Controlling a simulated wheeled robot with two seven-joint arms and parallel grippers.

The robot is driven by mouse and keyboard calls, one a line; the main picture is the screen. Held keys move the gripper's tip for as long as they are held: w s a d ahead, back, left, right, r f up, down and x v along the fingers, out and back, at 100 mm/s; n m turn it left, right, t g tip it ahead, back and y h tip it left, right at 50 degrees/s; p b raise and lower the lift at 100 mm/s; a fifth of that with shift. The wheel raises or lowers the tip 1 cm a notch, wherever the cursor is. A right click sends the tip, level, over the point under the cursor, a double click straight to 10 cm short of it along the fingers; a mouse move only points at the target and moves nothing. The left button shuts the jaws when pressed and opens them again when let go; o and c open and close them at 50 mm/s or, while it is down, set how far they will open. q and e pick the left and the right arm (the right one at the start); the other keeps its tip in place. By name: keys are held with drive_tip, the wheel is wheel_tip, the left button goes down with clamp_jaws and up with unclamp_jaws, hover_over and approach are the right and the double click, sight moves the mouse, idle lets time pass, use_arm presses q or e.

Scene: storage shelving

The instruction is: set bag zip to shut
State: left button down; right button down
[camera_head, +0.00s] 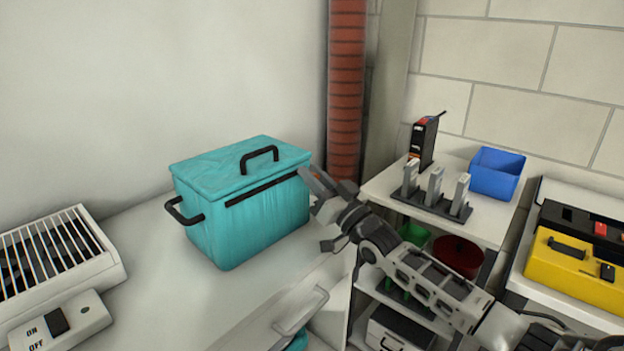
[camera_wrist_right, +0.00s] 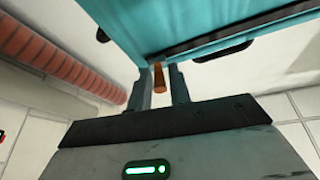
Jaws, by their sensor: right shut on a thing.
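A teal bag (camera_head: 250,225) with a lid and black handles stands on the white counter. Its dark zip line (camera_head: 262,189) runs along the upper front, just below the lid, and also shows in the right wrist view (camera_wrist_right: 235,30). My right gripper (camera_head: 318,190) is at the bag's right front corner. In the wrist view its fingers (camera_wrist_right: 161,84) are on either side of a small orange-brown zip pull (camera_wrist_right: 159,78) and are shut on it. My left gripper is not in view.
A white slatted unit (camera_head: 55,255) with an on/off switch (camera_head: 57,320) is at the left. A shelf to the right holds a blue bin (camera_head: 497,173) and a black device (camera_head: 423,140). A yellow toolbox (camera_head: 570,270) is at far right. A red pipe (camera_head: 346,90) rises behind.

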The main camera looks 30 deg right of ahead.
drive_tip(key=c, duration=1.5)
unclamp_jaws()
drive_tip(key=shift+d, duration=0.1)
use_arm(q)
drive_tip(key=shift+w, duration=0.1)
use_arm(e)
drive_tip(key=shift+f, duration=0.1)
use_arm(q)
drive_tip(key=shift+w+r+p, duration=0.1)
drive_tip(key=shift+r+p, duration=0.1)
drive_tip(key=shift+p, duration=0.1)
use_arm(e)
drive_tip(key=v, duration=1.5)
drive_tip(key=shift+s+d, duration=0.15)
drive_tip(key=shift+s, duration=0.25)
